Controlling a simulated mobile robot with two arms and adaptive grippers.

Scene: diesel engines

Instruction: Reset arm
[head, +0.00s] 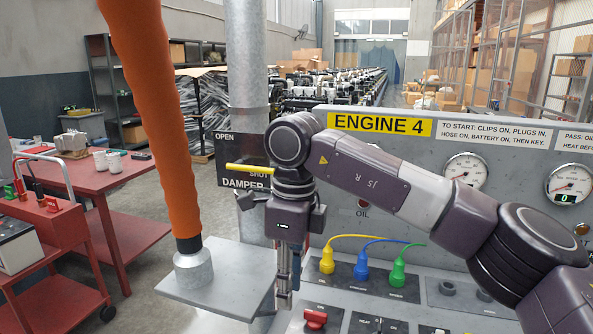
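My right arm comes in from the right across the front of the grey engine panel. Its gripper (286,296) points straight down at the panel's left end, between a grey plate (225,280) and the yellow plug (327,262). The fingers are seen nearly edge-on, so I cannot tell whether they are open or shut. Nothing is visible in them. My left arm and gripper are not in view.
A yellow damper handle (249,169) is close behind my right wrist. Blue (361,267) and green (397,273) plugs sit right of the yellow one. An orange hose (150,110) hangs to a grey collar (193,270). A red table (95,178) and red cart (40,235) stand left.

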